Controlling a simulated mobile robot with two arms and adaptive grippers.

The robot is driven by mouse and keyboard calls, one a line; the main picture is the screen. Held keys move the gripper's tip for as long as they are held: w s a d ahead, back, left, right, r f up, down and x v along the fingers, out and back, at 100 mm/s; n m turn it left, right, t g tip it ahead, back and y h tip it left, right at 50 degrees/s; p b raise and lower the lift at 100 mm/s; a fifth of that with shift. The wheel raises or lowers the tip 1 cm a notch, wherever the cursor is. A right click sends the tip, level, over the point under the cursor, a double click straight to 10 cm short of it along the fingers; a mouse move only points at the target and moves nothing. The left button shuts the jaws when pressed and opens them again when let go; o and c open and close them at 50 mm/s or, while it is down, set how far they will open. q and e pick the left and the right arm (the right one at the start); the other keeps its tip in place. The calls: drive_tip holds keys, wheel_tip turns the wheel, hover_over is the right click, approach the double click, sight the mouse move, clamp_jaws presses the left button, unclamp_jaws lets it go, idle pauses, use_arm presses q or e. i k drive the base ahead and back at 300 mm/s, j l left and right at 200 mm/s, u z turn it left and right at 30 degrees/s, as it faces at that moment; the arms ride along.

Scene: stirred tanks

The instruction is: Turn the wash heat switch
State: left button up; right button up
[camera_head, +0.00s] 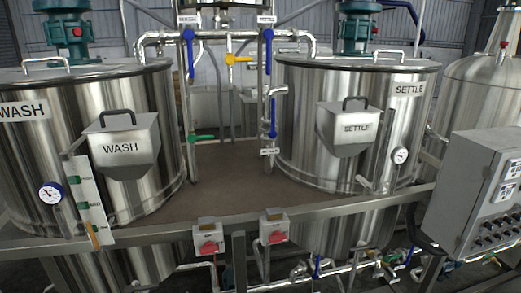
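Two small grey switch boxes with red rotary knobs sit on the front rail of the platform. The left switch box (208,240) is nearer the wash tank (160,110). The right switch box (274,228) is nearer the settle tank (290,140). The small labels on both boxes are too small to read, so I cannot tell from the text which is the wash heat switch. Both red knobs are uncovered, with nothing touching them. Neither of my grippers shows in the head view.
A grey control cabinet (462,185) with several black knobs stands at the right. Blue-handled valves (189,52) and a yellow-handled valve (238,59) are on pipes between the tanks. Pipes run below the front rail (130,238). The brown platform floor (235,175) is clear.

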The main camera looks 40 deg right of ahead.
sight(478, 242)
drive_tip(key=z, duration=2.8)
